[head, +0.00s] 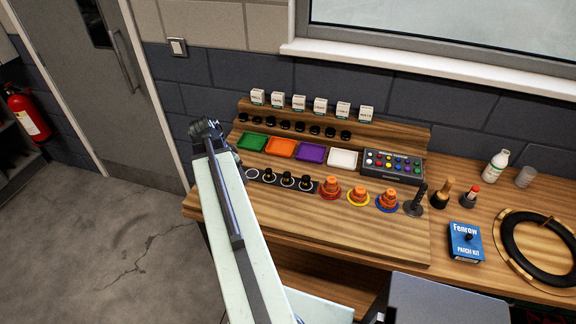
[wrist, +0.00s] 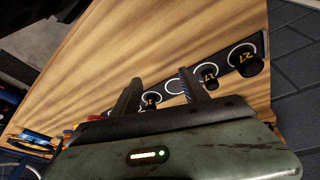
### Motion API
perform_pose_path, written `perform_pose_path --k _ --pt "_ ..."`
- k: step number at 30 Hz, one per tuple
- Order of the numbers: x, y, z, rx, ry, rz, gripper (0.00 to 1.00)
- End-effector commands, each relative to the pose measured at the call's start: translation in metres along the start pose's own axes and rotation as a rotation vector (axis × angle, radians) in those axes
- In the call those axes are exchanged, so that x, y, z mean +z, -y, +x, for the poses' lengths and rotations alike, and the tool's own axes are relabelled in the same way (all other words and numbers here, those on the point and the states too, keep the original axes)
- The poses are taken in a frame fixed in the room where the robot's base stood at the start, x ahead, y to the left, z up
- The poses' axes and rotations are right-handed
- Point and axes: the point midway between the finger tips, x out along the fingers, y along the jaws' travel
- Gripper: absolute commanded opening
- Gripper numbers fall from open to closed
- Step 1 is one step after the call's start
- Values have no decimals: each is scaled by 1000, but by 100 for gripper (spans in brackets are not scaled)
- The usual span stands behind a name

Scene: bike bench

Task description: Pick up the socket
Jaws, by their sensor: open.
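Several black sockets stand on white rings along a dark strip on the bench; in the head view one socket (head: 287,179) stands mid-row. In the wrist view a socket marked 27 (wrist: 246,59) and one marked 17 (wrist: 209,76) stand right of my fingers. Another numbered socket (wrist: 151,99) shows between the fingers, its number unclear. A ring beside it looks empty. The frames do not single out one socket as the task's. My gripper (wrist: 160,78) is open and empty; in the head view it (head: 206,128) is at the bench's left end.
Green (head: 252,141), orange (head: 281,148), purple (head: 311,153) and white (head: 343,159) trays lie behind the sockets. Orange stepped parts (head: 330,188) stand to their right. Small boxes (head: 299,102) line the back shelf. A blue patch kit box (head: 466,242) and a tyre (head: 540,248) are at right.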

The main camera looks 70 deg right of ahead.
Motion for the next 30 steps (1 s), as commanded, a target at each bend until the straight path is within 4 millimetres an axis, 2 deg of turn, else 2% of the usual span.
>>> perform_pose_path --k 1,3,6,7,9,13,19,24,26,30 --pt "-37 -25 0 28 -14 128 52" --pt "-72 -54 6 60 -34 282 52" --pt "-104 -84 11 89 -56 431 52" --pt "-109 -90 13 95 -61 458 52" --pt "-116 -98 15 102 -67 495 52" --pt "-117 -99 19 103 -69 504 52" --pt "-116 -101 44 103 -69 501 52" --pt "-117 -102 45 102 -68 500 52" --pt "-117 -102 52 102 -68 501 52" --pt "-116 -104 77 102 -68 502 52"
